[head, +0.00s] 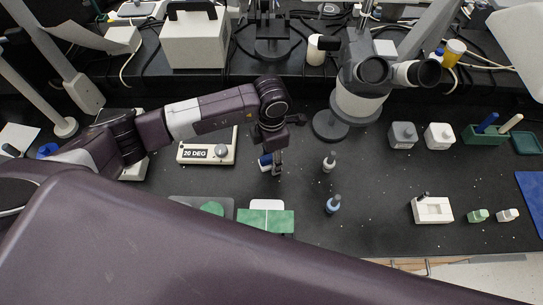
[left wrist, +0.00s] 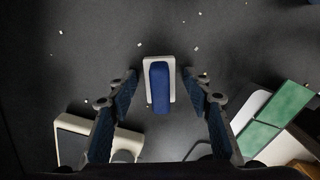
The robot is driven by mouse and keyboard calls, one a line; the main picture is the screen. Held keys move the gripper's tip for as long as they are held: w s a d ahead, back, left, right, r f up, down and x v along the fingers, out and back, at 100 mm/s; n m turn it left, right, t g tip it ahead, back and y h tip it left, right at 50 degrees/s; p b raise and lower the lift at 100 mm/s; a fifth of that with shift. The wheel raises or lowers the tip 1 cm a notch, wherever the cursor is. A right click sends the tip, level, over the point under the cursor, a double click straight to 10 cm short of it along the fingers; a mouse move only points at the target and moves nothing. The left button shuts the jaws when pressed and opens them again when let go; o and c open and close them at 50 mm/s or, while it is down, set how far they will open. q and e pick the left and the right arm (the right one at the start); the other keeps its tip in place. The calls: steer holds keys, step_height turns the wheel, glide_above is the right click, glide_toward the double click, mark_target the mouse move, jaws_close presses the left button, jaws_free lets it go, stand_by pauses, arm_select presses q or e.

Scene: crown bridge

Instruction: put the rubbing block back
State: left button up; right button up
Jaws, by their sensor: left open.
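The rubbing block looks to be the small piece with a blue top on a white base. In the left wrist view the block (left wrist: 160,88) lies on the dark bench between my open left gripper's (left wrist: 160,76) two fingers, with a gap on each side. In the head view the block (head: 265,161) is partly hidden by my left gripper (head: 278,168), which points down beside it. I cannot tell how high the fingertips are above the bench. My right gripper is not in view.
A white "20 DEG" box (head: 222,151) with a dial stands left of the gripper. A green and white piece (head: 265,216) lies nearer. Two small bottles (head: 328,162) (head: 332,205) and a microscope (head: 357,100) stand to the right. A green holder (head: 484,136) stands far right.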

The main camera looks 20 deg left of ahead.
mark_target(271, 156)
arm_select(q)
steer(key=shift+r, duration=0.25)
steer(key=shift+w+r, duration=0.1)
steer(key=shift+r, duration=0.2)
step_height(271, 156, up, 11)
steer(key=b, duration=0.2)
steer(key=shift+r, duration=0.15)
